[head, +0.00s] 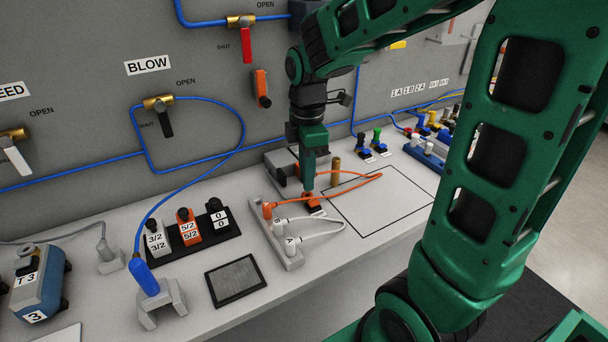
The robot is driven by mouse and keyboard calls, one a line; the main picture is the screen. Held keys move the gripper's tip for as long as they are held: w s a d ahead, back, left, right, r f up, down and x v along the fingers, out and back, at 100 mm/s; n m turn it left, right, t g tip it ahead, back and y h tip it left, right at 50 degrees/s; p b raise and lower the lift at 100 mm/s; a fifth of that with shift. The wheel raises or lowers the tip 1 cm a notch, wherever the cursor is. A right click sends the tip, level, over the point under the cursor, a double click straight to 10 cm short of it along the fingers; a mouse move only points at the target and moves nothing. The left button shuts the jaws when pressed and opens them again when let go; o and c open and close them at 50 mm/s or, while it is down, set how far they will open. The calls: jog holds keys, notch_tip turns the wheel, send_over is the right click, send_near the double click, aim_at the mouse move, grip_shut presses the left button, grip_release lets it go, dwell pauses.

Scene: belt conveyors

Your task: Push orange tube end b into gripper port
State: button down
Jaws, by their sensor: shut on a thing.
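My gripper (309,188) points down and is shut on what looks like an end of the orange tube. The held end is mostly hidden by the fingers. Right under the fingertips sits a small orange block with a dark, labelled base (314,204). I cannot tell whether the held end touches it or is seated in it. The orange tube (362,181) loops out to the right over the table and back. One orange tube end (267,209) stands in the pale rack (292,262). I cannot read which port is the gripper port.
Two white tube ends (280,226) stand in the same rack, their tubes looping right. A brass post (335,170) and a grey box (282,160) stand close behind my gripper. Labelled valves (186,226) stand left. The outlined area (385,205) at right is mostly free.

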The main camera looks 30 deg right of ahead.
jog(key=shift+f, duration=1.2)
dwell(2.5)
jog(key=c, duration=1.6)
grip_release()
jog(key=shift+c, duration=0.2)
jog(key=shift+o, duration=0.6)
jog(key=o, duration=0.3)
jog(key=shift+r, duration=3.5)
